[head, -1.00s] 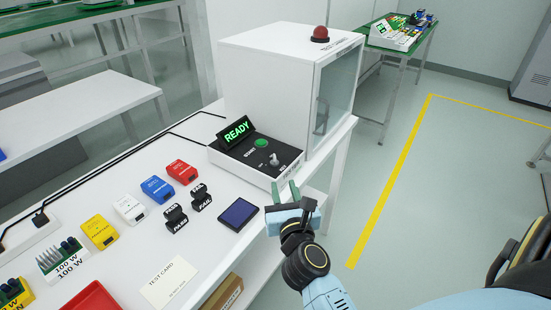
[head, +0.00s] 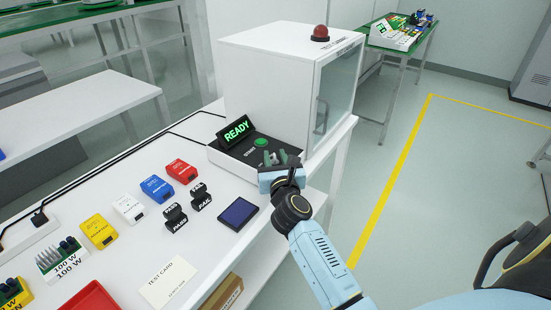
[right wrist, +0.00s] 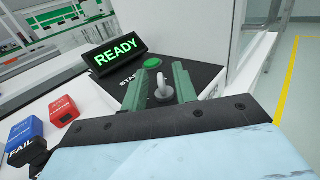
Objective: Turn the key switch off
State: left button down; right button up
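The key switch (right wrist: 162,88) is a small pale grey knob on the black control panel (right wrist: 192,62). In the right wrist view it stands between the two green fingers of my right gripper (right wrist: 161,90), which is open around it; I cannot tell whether a finger touches it. The green start button (head: 260,142) is just left of the switch, and the display (head: 236,130) reads READY in green. My left gripper is in neither view.
The white test chamber (head: 265,80) with a red dome lamp (head: 320,33) rises behind the panel. Coloured boxes, PASS and FAIL stamps (head: 176,216), a dark blue pad (head: 238,213) and a test card (head: 168,282) lie on the white table. The floor to the right is clear.

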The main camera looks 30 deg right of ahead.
grip_shut()
